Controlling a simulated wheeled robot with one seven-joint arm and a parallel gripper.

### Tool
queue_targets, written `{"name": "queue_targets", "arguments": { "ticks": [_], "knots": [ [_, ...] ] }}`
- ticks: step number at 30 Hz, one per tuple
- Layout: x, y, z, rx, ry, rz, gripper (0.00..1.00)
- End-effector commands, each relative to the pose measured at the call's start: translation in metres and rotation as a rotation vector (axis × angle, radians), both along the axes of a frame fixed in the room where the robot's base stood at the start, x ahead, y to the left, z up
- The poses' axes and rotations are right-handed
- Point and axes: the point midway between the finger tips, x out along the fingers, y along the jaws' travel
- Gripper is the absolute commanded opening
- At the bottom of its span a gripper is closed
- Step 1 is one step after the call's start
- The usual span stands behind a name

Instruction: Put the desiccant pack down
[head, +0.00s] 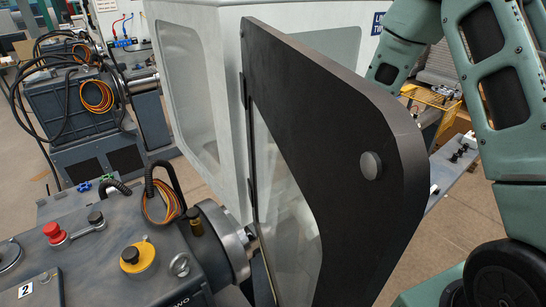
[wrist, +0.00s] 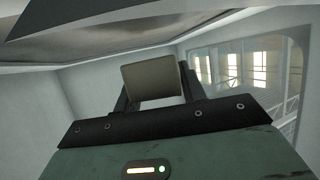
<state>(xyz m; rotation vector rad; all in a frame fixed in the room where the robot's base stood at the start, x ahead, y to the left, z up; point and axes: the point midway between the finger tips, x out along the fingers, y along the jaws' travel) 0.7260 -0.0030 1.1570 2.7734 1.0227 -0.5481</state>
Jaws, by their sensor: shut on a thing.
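In the wrist view my gripper (wrist: 155,99) is shut on a beige, box-like pack (wrist: 152,81), which I take to be the desiccant pack. The pack sits between the two dark fingers. Pale walls surround it, with a window on the right and a grey panel above. I cannot tell whether the pack touches any surface beneath it. In the head view neither the gripper nor the pack shows; the open dark door and white enclosure fill the middle of the picture.
The dark-framed door (head: 345,120) with a round knob stands open beside the white enclosure (head: 220,100). A grey machine (head: 110,255) with a red button and a yellow-ringed knob stands at the lower left. A grey bench (head: 452,170) shows behind my arm at the right.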

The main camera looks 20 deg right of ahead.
Motion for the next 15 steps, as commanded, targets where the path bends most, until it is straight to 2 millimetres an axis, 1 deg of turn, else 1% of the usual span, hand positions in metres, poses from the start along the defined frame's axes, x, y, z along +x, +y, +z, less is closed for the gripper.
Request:
{"name": "queue_targets", "arguments": {
  "ticks": [1, 6, 9, 15],
  "knots": [
    [-0.001, 0.001, -0.008, 0.000, 0.007, 0.000, 0.17],
    [-0.001, 0.000, -0.025, 0.001, 0.004, 0.000, 0.17],
    [0.000, 0.000, -0.030, -0.001, 0.002, 0.000, 0.17],
    [0.000, 0.000, -0.030, -0.001, 0.001, 0.000, 0.17]
  ]
}}
